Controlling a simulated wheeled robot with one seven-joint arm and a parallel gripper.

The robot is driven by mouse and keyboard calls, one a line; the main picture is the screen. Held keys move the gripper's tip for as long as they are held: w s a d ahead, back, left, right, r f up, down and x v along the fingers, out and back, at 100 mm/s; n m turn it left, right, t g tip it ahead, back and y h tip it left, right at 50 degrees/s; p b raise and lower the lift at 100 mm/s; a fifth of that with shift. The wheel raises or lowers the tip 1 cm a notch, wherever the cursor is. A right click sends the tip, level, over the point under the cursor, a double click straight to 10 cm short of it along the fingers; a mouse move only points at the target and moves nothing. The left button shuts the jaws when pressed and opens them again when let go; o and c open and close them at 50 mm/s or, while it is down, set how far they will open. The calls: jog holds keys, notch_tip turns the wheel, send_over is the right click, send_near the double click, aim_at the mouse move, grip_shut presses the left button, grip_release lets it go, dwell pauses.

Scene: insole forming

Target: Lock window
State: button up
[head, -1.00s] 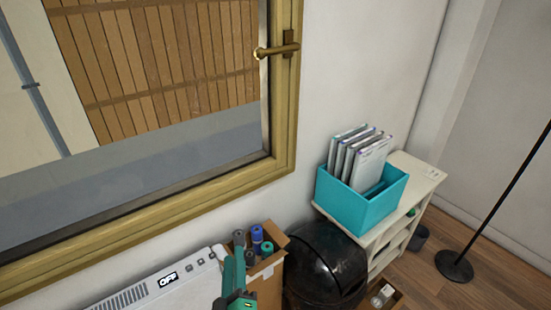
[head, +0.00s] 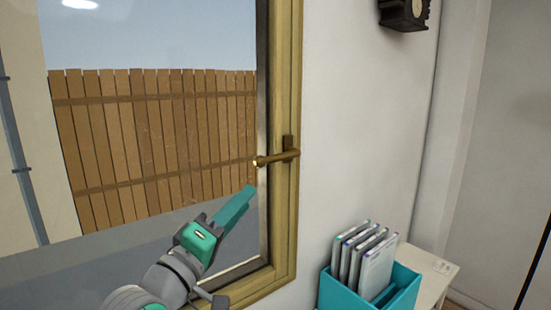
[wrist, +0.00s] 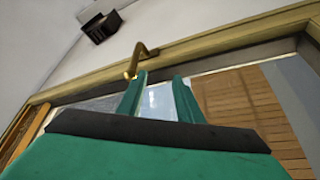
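The window (head: 288,90) has a yellow-brown frame and a brass handle (head: 278,158) on its right side. The handle's lever points sideways to the left over the glass. My gripper (head: 248,191) is just below and left of the handle's tip in the head view, apart from it. In the wrist view the gripper's two green fingers (wrist: 159,78) are spread with a gap between them, empty. The handle (wrist: 137,62) shows there just beyond the left finger's tip, and the window frame (wrist: 210,38) crosses behind. Whether the left finger touches the handle is unclear.
A teal box (head: 400,292) with several upright folders stands on a white shelf (head: 435,268) at lower right. A dark wall clock (head: 404,12) hangs at upper right. A thin dark pole (head: 533,265) stands at the far right.

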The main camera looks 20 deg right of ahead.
jog(key=m+g, duration=0.2)
send_near(279, 157)
jog(key=f, duration=0.1)
jog(key=shift+h, duration=0.4)
jog(key=x, duration=1.1)
jog(key=shift+w+a, duration=0.35)
jog(key=shift+w, duration=0.05)
jog(key=shift+c, duration=0.6)
grip_shut()
